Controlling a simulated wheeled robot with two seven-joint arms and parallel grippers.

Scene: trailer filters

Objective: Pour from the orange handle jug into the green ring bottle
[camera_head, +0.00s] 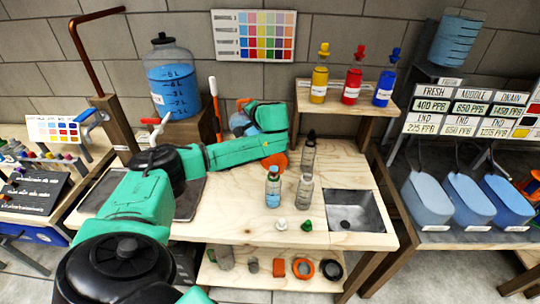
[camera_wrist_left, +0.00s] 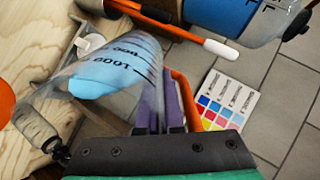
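The jug (camera_wrist_left: 105,65) is translucent with dark volume marks, blue liquid and an orange handle (camera_wrist_left: 185,98). It looks tilted in the left wrist view. In the head view it is a pale blue shape (camera_head: 239,122) at the back of the table, partly hidden by my left arm. My left gripper (camera_wrist_left: 160,100) has its purple fingers close together at the handle and appears shut on it. Three clear bottles stand on the table: one with blue liquid (camera_head: 273,189), one apparently empty (camera_head: 304,190), and one with a dark cap (camera_head: 309,153). I cannot make out a green ring.
A white cap (camera_head: 281,223) and a green cap (camera_head: 306,225) lie in front of the bottles. A sink (camera_head: 355,211) is at right. A big blue-filled container (camera_head: 172,85) stands behind left. A shelf holds yellow, red and blue bottles (camera_head: 352,85).

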